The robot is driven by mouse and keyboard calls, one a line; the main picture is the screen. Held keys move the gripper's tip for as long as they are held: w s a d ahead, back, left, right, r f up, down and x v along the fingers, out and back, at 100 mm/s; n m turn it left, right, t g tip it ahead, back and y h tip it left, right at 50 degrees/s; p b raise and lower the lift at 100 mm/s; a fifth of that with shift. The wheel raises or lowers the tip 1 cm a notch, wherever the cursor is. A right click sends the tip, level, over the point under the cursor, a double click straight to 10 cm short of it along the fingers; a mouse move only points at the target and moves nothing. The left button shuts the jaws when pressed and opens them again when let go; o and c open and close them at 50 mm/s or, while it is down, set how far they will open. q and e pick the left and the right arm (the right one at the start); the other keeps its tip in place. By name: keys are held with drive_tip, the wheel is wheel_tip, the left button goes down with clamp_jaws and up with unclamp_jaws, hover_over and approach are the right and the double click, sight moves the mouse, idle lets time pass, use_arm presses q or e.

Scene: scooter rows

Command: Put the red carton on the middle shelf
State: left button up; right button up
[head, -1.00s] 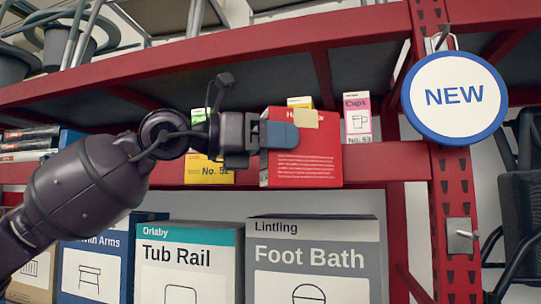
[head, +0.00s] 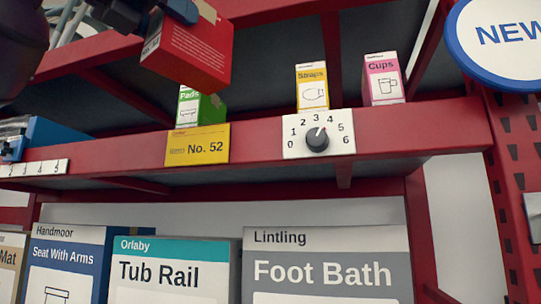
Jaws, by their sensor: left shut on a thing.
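The red carton overlaps the picture just above the Pads carton.
A dial plate (head: 332,148) and a yellow No. 52 label (head: 196,147) are on the shelf's front. Bare shelf shows between Pads and Straps. Large Tub Rail (head: 160,272) and Foot Bath (head: 320,262) boxes stand below. A round NEW sign (head: 505,40) hangs at top right.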

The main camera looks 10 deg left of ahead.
use_arm(q)
drive_tip(key=shift+w, duration=0.45)
hover_over(207, 85)
drive_tip(key=shift+r+p, duration=0.1)
drive_tip(key=shift+p, duration=0.35)
drive_tip(key=shift+w+d+f+p, duration=0.25)
drive_tip(key=shift+w+d+f, duration=0.35)
drive_tip(key=shift+w, duration=1)
drive_tip(key=shift+w+d+f+p, duration=0.25)
drive_tip(key=shift+w+d+f, duration=0.4)
drive_tip(key=shift+w, duration=0.95)
drive_tip(key=shift+w+d+f+p, duration=0.35)
drive_tip(key=shift+w+d, duration=0.4)
drive_tip(key=shift+w, duration=0.85)
drive_tip(key=shift+f, duration=0.25)
use_arm(e)
drive_tip(key=shift+s+d+r, duration=0.1)
drive_tip(key=shift+s+r, duration=0.15)
drive_tip(key=shift+r, duration=0.3)
drive_tip(key=shift+s+d+r, duration=0.1)
drive_tip(key=shift+s+r, duration=0.1)
drive_tip(key=shift+r, duration=0.35)
use_arm(q)
drive_tip(key=shift+f+b, duration=0.2)
drive_tip(key=shift+b, duration=0.1)
use_arm(e)
drive_tip(key=shift+f, duration=0.15)
